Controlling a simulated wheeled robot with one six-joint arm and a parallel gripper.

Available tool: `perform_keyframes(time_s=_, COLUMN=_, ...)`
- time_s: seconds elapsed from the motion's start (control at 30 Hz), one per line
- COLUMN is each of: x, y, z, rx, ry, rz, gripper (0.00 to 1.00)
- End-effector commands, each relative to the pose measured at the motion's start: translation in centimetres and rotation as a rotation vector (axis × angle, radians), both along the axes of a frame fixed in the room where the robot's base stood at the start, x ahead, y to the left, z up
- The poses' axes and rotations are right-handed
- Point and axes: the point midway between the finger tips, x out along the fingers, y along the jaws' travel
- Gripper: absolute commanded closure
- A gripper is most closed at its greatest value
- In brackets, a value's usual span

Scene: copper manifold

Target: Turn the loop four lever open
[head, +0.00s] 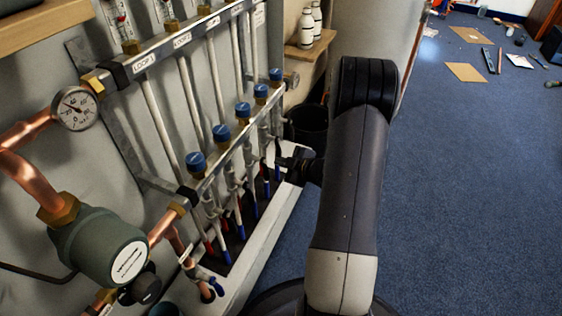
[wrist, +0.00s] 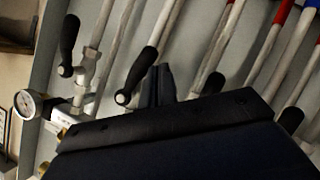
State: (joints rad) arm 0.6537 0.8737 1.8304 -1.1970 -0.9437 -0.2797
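The copper and steel manifold, with its lower bar (head: 232,150) under a row of blue caps, runs away from me in the head view. The upper-bar labels farthest from me are too small to read surely. The wrist view shows black levers on the pipes: one at far left (wrist: 69,42), one beside my fingers (wrist: 142,72), and others further right (wrist: 208,88). I cannot tell from labels which is loop four. My gripper (wrist: 159,84) has its fingers together, just right of the second lever, with nothing seen between them. In the head view my gripper (head: 284,164) is at the manifold's far end.
A dial gauge (wrist: 29,104) is at the left of the wrist view. Another gauge (head: 75,108) and a green pump (head: 102,245) are at the near end. A black bin (head: 309,127) stands behind my gripper.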

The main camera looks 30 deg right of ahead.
Motion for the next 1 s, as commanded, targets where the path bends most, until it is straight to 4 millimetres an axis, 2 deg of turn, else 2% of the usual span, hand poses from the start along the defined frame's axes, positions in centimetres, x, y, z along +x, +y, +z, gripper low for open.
perform_keyframes(time_s=0.4, x=0.62, y=-0.83, z=-0.86, rx=0.0, ry=0.001, rz=-0.001, gripper=1.0)
perform_keyframes(time_s=1.0, x=0.72, y=-0.95, z=-0.95, rx=0.0, ry=0.001, rz=-0.001, gripper=1.0)
